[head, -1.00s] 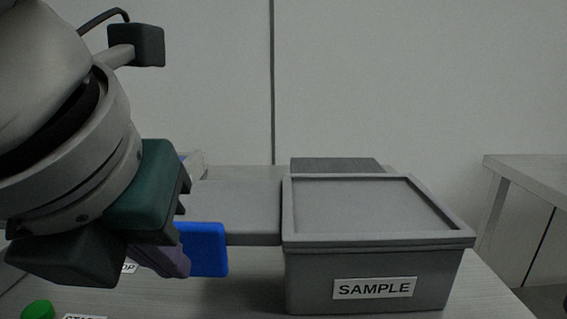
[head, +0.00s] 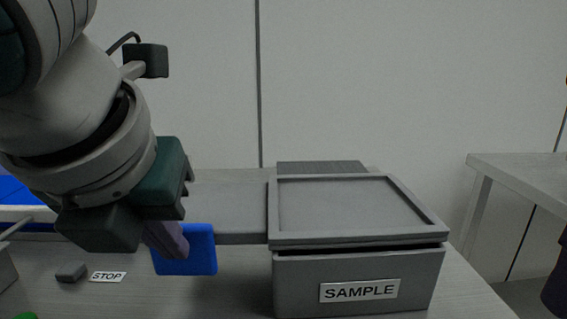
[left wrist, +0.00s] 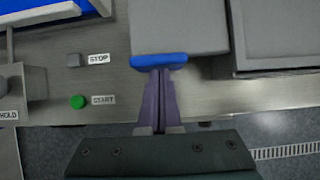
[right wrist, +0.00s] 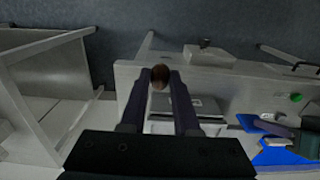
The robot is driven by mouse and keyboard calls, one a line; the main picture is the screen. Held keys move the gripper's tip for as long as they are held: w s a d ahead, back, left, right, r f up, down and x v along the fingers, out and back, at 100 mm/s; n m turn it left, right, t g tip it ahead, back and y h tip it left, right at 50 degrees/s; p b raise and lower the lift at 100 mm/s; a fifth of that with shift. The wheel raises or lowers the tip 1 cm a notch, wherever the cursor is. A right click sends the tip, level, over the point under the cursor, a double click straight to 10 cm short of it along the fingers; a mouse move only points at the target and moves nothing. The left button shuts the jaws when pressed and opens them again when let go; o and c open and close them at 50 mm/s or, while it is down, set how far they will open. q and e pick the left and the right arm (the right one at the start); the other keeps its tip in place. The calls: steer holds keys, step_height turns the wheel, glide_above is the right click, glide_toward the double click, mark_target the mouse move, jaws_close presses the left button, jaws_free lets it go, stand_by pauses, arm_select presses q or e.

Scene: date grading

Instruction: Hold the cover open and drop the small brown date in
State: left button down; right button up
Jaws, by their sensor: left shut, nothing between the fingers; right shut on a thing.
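The grey SAMPLE box (head: 350,285) has a grey cover (head: 350,207) on top, tilted slightly, with a dark gap under its right front edge. A blue plate (head: 200,252) stands left of the box, at the grey slab beside it; it also shows in the left wrist view (left wrist: 158,61). My left gripper (left wrist: 159,72) is shut and empty, its purple fingertips at the blue plate; whether they press on it is unclear. My right gripper (right wrist: 160,78) is shut on the small brown date (right wrist: 159,72), above and away from the box.
A STOP button (left wrist: 73,60) and a green START button (left wrist: 78,102) are on the bench left of the blue plate. A grey side table (head: 520,170) stands at the right. A dark shape (head: 556,282) is cut off at the right edge.

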steer(key=shift+r+p, duration=0.45)
steer(key=shift+r, duration=0.1)
arm_select(q)
steer(key=w, duration=1)
stand_by(0.6)
arm_select(e)
steer(key=w+a+r, duration=0.1)
steer(key=w+a, duration=0.3)
steer(key=w, duration=0.5)
steer(key=w+a+r, duration=0.1)
steer(key=w+a, duration=0.3)
steer(key=w, duration=0.5)
step_height(320, 180, down, 7)
steer(key=shift+s+d+f, duration=0.1)
steer(key=shift+s+d, duration=0.05)
steer(key=o, duration=1)
